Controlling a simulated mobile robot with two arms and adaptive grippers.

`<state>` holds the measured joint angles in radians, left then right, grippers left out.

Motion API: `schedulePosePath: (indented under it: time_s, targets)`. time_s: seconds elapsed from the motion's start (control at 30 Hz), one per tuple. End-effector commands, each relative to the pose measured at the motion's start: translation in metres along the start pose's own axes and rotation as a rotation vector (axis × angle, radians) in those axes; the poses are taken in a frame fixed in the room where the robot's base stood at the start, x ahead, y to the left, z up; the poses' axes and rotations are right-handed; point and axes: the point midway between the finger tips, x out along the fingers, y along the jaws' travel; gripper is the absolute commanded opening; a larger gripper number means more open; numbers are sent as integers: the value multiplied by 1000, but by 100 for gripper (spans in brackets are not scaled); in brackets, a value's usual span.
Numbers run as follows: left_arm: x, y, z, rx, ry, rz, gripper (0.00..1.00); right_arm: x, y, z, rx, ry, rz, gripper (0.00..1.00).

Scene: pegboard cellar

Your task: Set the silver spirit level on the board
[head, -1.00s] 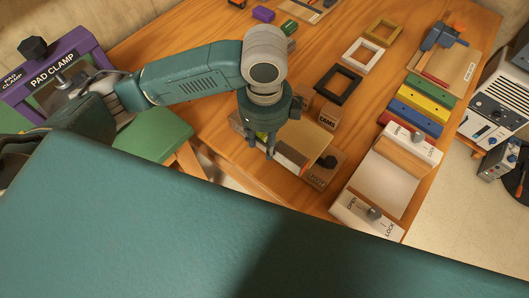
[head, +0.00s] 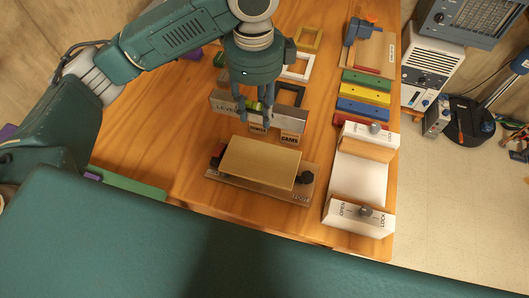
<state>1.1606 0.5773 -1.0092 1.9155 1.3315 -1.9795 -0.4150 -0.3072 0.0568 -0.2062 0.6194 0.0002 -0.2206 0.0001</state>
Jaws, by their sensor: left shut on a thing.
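The silver spirit level (head: 228,109), a long grey bar marked LEVEL with a green vial near its middle, is in the upper middle of the head view. My left gripper (head: 255,114) points down and is shut on it near the vial. The level lies roughly crosswise, behind a wooden board (head: 230,185) with a tan plate (head: 260,163) on top, a black knob at its right end and a dark red part at its left. The level is apart from this board in the picture; its height above the table is hard to tell. My right gripper is not in view.
Small wooden blocks, one marked CAMS (head: 290,138), stand close by the level. Black (head: 291,95) and white (head: 298,66) frames lie behind. A white OPEN/LOCK fixture (head: 359,180) and coloured bars (head: 362,104) are to the right.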

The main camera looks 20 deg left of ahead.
Motion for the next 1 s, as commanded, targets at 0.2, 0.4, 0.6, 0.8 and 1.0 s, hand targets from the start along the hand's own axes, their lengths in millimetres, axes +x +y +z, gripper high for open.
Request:
schedulePosePath:
  time_s: [0.2, 0.4, 0.6, 0.8, 1.0]
  targets:
    - [54, 3, 1, -2, -3, 8, 5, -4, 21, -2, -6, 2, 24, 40]
    - [107, 3, 1, -2, -2, 6, 5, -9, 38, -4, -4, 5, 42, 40]
    - [142, 2, 0, -1, -1, 2, 5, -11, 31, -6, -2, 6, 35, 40]
    - [161, 2, 1, -1, -2, 3, 5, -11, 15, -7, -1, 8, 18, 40]
    - [188, 2, 0, 0, -2, 2, 5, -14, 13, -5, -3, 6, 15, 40]
